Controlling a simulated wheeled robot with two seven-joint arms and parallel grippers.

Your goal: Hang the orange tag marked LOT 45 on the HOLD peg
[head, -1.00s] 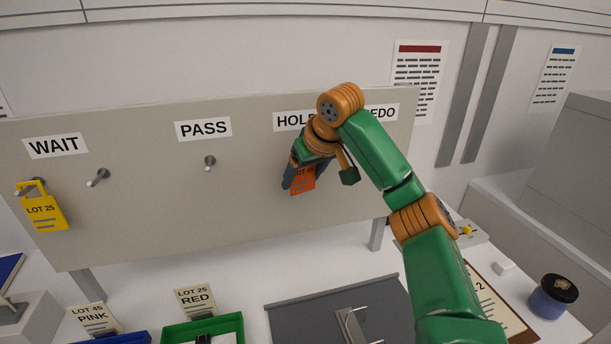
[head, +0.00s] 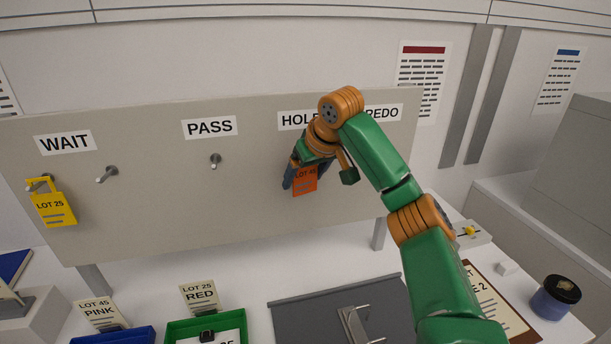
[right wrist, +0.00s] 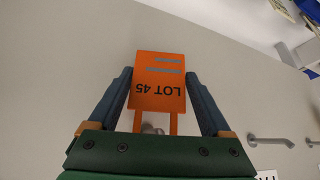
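The orange LOT 45 tag (head: 305,182) is at the board just below the partly covered HOLD label (head: 296,121). In the right wrist view the tag (right wrist: 158,84) appears upside down, and a grey peg end (right wrist: 152,129) shows between the legs of its loop. Whether the loop's far end is over the peg is hidden. My right gripper (right wrist: 159,75) has its two blue fingers spread on either side of the tag, with thin gaps beside its lower edges. In the head view my right gripper (head: 303,174) is largely covered by its wrist. My left gripper is out of view.
A yellow LOT 25 tag (head: 54,207) hangs on a peg under WAIT (head: 65,142). Bare pegs stand beside it (head: 108,175) and under PASS (head: 216,161). My right arm partly covers REDO (head: 382,114). Trays and a dark jar (head: 556,298) are below.

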